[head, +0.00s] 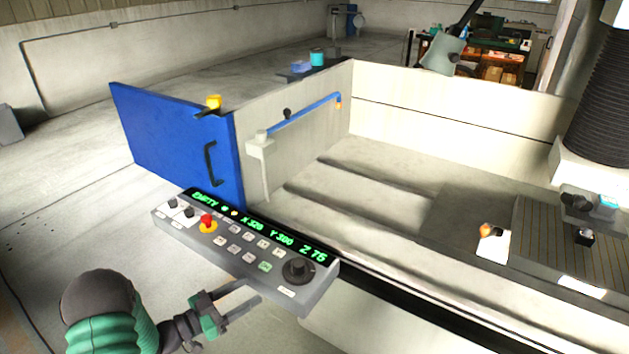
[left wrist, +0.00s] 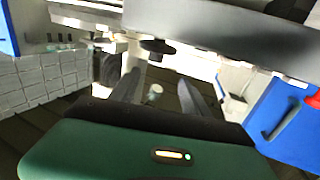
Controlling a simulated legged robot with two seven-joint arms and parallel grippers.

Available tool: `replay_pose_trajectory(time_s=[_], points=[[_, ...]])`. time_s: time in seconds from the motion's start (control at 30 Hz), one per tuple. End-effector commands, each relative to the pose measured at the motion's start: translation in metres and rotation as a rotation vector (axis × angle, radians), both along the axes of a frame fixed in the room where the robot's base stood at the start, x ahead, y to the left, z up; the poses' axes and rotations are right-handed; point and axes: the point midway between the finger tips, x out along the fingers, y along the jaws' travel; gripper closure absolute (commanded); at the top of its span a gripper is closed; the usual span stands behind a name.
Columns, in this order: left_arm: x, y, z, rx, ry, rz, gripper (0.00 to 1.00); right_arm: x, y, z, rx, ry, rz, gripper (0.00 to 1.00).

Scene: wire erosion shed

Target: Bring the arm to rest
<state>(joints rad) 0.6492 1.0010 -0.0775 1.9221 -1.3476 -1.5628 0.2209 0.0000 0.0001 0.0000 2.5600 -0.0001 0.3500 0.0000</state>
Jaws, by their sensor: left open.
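My left arm comes in from the bottom left of the head view. Its green and dark left gripper (head: 249,294) is open, with nothing seen between its fingers. The fingers point right, close to the front edge of the grey control panel (head: 190,229); I cannot tell whether they touch it. In the left wrist view both dark fingers of the left gripper (left wrist: 160,88) stand apart, below the grey panel (left wrist: 225,38). The panel has a red stop button (head: 207,221), several keys, a dark knob (head: 297,270) and a green-lettered display. My right gripper is not in view.
A blue door (head: 165,140) with a black handle stands behind the panel. The pale machine tank (head: 450,115) fills the right, with a blue pipe (head: 305,115) on its left wall. Bare concrete floor (head: 70,200) lies open at the left.

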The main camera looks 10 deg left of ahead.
Motion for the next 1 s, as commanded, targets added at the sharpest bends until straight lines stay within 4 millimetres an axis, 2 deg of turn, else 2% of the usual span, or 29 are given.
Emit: replay_pose_trajectory(time_s=[0.17, 0.2, 0.27, 0.37, 0.5, 0.6, 0.63, 0.7, 0.77, 1.0], points=[[0.046, -0.005, 0.027, 0.225, 0.151, 0.205, 0.45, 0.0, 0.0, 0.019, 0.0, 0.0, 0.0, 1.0], [0.051, -0.006, 0.034, 0.286, 0.22, 0.28, 0.45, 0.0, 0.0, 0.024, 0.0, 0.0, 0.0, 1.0], [0.046, -0.007, 0.042, 0.361, 0.346, 0.389, 0.45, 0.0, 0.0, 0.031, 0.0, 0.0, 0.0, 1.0], [0.005, -0.019, 0.052, 0.437, 0.591, 0.529, 0.45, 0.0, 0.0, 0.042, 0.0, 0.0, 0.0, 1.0], [-0.096, -0.058, 0.056, 0.453, 0.968, 0.601, 0.45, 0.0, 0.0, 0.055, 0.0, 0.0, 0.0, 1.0], [-0.151, -0.084, 0.057, 0.442, 1.145, 0.586, 0.45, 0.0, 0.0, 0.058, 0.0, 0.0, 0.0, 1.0], [-0.163, -0.09, 0.057, 0.438, 1.182, 0.58, 0.45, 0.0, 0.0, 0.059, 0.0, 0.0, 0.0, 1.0], [-0.181, -0.099, 0.057, 0.432, 1.239, 0.567, 0.45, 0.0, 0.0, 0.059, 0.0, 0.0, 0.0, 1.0], [-0.189, -0.102, 0.056, 0.429, 1.265, 0.56, 0.45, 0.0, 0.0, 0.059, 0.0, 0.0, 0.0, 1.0], [-0.19, -0.103, 0.056, 0.429, 1.271, 0.561, 0.45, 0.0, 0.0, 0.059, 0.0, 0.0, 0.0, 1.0]])
